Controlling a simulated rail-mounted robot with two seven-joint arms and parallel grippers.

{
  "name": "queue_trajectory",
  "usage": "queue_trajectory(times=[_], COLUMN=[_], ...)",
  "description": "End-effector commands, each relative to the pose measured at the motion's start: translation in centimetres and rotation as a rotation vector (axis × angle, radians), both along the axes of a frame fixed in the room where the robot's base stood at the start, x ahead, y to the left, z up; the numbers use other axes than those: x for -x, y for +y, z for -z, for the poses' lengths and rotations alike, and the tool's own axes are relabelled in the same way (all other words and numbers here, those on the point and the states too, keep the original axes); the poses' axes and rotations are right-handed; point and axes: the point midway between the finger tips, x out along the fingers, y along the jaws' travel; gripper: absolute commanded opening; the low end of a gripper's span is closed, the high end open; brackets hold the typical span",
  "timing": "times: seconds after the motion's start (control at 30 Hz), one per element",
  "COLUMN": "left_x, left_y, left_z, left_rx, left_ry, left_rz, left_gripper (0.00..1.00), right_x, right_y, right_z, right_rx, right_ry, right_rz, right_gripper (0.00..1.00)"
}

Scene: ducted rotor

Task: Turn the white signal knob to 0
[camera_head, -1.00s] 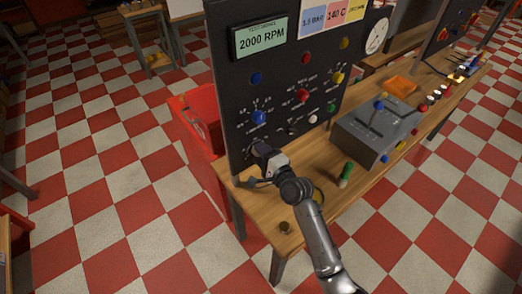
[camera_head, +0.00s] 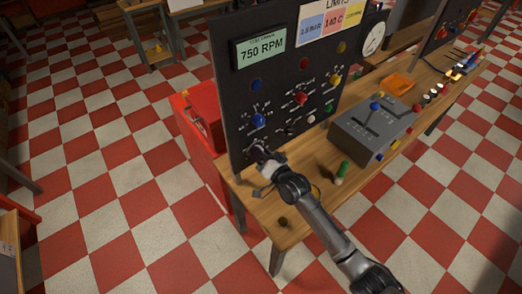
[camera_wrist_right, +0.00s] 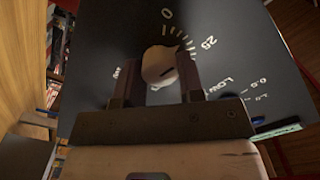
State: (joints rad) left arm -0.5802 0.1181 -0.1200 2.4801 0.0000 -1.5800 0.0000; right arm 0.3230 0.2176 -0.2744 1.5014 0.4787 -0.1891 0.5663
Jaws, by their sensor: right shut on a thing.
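The black panel (camera_head: 232,110) stands on the wooden bench. My right gripper (camera_head: 258,152) is at the panel's lower left corner. In the right wrist view, my right gripper (camera_wrist_right: 159,80) has one finger on each side of a pale, whitish knob (camera_wrist_right: 158,62) and is shut on it. Around the knob is a printed scale with 0 above and 25 to the upper right. A dark mark shows on the knob's face, but I cannot tell its exact reading. In the head view the gripper largely hides this knob. My left gripper is not in view.
The panel display (camera_head: 260,47) reads 750 RPM. A blue knob (camera_head: 258,120) sits just above my gripper, with a red knob (camera_head: 300,99) to its right. A grey lever box (camera_head: 355,148) and a green-topped piece (camera_head: 342,170) stand on the bench to the right.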

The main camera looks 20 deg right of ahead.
Motion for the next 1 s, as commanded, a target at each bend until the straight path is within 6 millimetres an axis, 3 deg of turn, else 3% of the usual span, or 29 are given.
queue_trajectory(times=[0.53, 1.0], left_x=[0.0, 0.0], left_y=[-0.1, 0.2], left_z=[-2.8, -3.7], left_rx=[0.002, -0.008], left_ry=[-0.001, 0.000], left_rz=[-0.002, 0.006], left_gripper=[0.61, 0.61], right_x=[0.0, 0.0], right_y=[0.0, 0.0], right_z=[-0.1, 0.1], right_rx=[0.459, 0.650], right_ry=[-0.134, -0.192], right_rz=[0.000, -0.001], right_gripper=[0.12, 0.12])
